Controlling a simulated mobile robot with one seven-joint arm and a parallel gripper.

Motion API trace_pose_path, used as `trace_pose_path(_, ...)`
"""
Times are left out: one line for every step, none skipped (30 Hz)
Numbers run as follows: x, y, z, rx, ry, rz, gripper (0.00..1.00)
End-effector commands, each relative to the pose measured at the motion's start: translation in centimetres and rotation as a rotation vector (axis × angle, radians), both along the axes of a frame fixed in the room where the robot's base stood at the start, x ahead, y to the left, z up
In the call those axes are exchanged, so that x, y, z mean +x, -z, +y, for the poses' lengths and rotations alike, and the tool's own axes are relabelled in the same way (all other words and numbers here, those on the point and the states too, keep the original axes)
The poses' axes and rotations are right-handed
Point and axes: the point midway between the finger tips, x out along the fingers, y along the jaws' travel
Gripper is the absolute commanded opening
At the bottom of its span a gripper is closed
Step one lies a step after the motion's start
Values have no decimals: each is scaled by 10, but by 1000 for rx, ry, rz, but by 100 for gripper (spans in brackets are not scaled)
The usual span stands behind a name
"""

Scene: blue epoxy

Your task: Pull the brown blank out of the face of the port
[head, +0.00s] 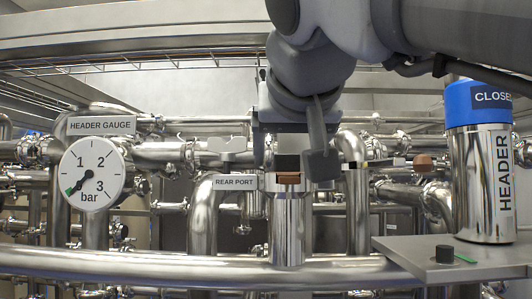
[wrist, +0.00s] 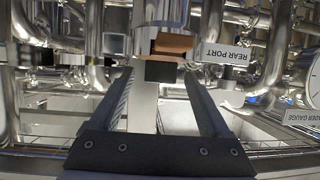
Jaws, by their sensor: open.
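The port labelled REAR PORT is an upright shiny metal cylinder (head: 288,232) in the middle of the head view. The brown blank (head: 288,178) sits in its top, with a dark block just above it. In the wrist view, which is upside down, the blank (wrist: 174,42) shows at the port's end with the dark block below it in the picture. My gripper (wrist: 158,76) is open and empty, its two fingers apart on either side of the dark block's line. In the head view my gripper (head: 290,160) hangs over the port and partly hides the blank's surroundings. I cannot tell whether a finger touches.
A header gauge (head: 92,175) hangs at the left, its needle near the green mark. A blue-topped HEADER canister (head: 482,175), marked CLOSED, stands right on a grey shelf (head: 410,250) with a black knob (head: 445,253). Metal pipes crowd both sides of the port.

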Motion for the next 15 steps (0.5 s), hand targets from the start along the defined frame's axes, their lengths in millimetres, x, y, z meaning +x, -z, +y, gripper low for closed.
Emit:
trace_pose_path(4,1,1,-1,-1,0,80)
trace_pose_path(5,2,1,-1,-1,0,80)
trace_pose_path(7,2,1,-1,-1,-1,80)
trace_pose_path(8,3,1,0,-1,-1,80)
trace_pose_path(8,3,1,0,-1,-1,80)
trace_pose_path(9,3,0,0,-1,-1,80)
trace_pose_path(9,4,0,0,-1,-1,80)
trace_pose_path(9,4,0,0,-1,-1,80)
trace_pose_path(9,4,0,0,-1,-2,80)
trace_pose_path(9,4,0,0,-1,-2,80)
trace_pose_path(9,4,0,0,-1,-2,80)
trace_pose_path(9,4,0,0,0,-1,80)
trace_pose_path(9,4,0,0,0,-1,78)
trace_pose_path(9,4,0,0,0,-1,73)
trace_pose_path(9,4,0,0,0,-1,66)
